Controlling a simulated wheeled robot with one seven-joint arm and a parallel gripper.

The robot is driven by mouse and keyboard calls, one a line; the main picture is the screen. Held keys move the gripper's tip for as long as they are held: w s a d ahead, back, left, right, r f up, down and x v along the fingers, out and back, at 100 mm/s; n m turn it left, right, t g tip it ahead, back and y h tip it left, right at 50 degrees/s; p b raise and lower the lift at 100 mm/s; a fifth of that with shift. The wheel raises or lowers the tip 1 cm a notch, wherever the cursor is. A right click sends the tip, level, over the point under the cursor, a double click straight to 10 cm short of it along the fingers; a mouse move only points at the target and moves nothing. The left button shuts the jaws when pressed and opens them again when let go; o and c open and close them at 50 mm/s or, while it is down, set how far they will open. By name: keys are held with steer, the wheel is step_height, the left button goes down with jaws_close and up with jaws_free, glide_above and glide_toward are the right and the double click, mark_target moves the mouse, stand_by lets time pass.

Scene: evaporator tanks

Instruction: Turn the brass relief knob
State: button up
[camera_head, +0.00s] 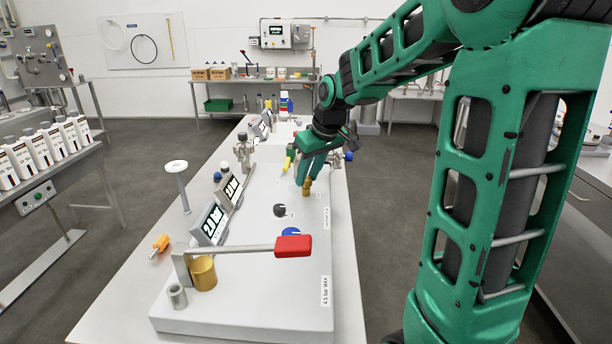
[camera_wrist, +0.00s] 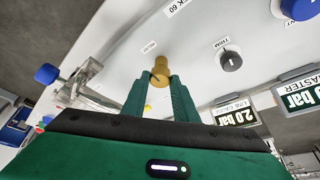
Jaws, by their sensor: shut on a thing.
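The brass relief knob (camera_head: 307,187) stands on the top of the white panel box (camera_head: 262,290), near its right edge. It also shows in the wrist view (camera_wrist: 160,70), with a small label beside it. My gripper (camera_head: 305,180) reaches down to the knob from above and behind. In the wrist view my two green fingers (camera_wrist: 160,88) are on either side of the knob's near part, shut on it. The exact contact faces are partly hidden by the fingers.
A lever with a red grip (camera_head: 293,246) spans the near end of the box. A black trim knob (camera_head: 280,210), a blue knob (camera_head: 291,232) and tilted pressure displays (camera_head: 214,223) are close by. A valve with a blue cap (camera_wrist: 47,74) stands beside my gripper.

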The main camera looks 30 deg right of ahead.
steer(key=m+h, duration=0.1)
steer(key=m, duration=0.2)
steer(key=m+h, duration=0.1)
steer(key=m, duration=0.2)
steer(key=shift+w+r+h, duration=0.1)
steer(key=shift+h, duration=0.2)
steer(key=shift+m+g+h, duration=0.5)
steer(key=shift+m, duration=1.2)
steer(key=o, duration=1.1)
steer(key=shift+c, duration=0.2)
steer(key=shift+a, duration=0.1)
